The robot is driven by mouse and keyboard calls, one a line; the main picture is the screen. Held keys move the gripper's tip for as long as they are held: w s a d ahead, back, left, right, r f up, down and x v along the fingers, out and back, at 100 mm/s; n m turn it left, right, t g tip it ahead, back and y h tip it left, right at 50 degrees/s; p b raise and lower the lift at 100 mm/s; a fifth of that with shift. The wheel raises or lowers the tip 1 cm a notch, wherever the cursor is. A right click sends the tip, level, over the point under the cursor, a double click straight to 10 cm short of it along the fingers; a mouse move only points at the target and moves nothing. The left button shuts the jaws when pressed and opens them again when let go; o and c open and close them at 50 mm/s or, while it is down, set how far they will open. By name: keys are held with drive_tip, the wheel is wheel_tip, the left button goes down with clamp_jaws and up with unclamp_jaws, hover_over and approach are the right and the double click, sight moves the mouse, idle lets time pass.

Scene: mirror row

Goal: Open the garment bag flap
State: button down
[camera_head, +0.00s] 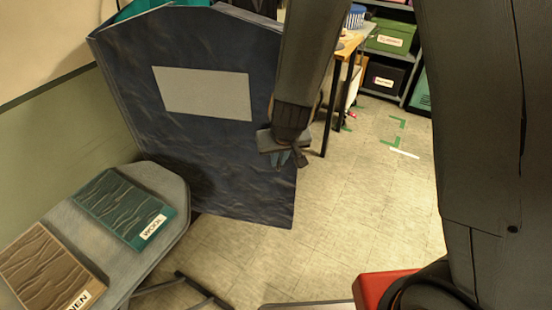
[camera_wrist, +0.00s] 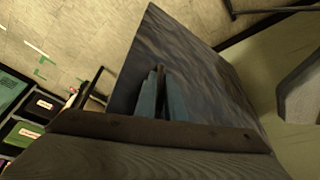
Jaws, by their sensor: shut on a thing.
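The garment bag (camera_head: 205,140) is a dark navy, wrinkled upright panel with a pale blank rectangle (camera_head: 203,93) on its front. It stands in the upper left of the head view. Its flap (camera_wrist: 205,75) fills the middle of the wrist view. My gripper (camera_head: 291,158) is at the right edge of the flap, low on it, in the head view. In the wrist view its blue-grey fingers (camera_wrist: 160,95) are close together against the flap. It is shut on the flap's edge; the exact contact is partly hidden by the fingers.
A grey bench (camera_head: 165,172) at lower left carries a teal WOOL sample (camera_head: 125,208) and a brown sample (camera_head: 42,262). A wooden table (camera_head: 350,45) and a shelf with boxes (camera_head: 390,38) stand behind at right. A red object (camera_head: 375,288) is in front. Tiled floor between is clear.

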drive_tip(key=shift+w+a+r, duration=0.1)
drive_tip(key=shift+w, duration=0.1)
drive_tip(key=c, duration=1.8)
unclamp_jaws()
drive_tip(key=shift+c, duration=0.2)
drive_tip(key=shift+s, duration=0.1)
drive_tip(key=p+v, duration=0.5)
drive_tip(key=v, duration=0.2)
drive_tip(key=shift+r, duration=0.3)
drive_tip(key=shift+s, duration=0.15)
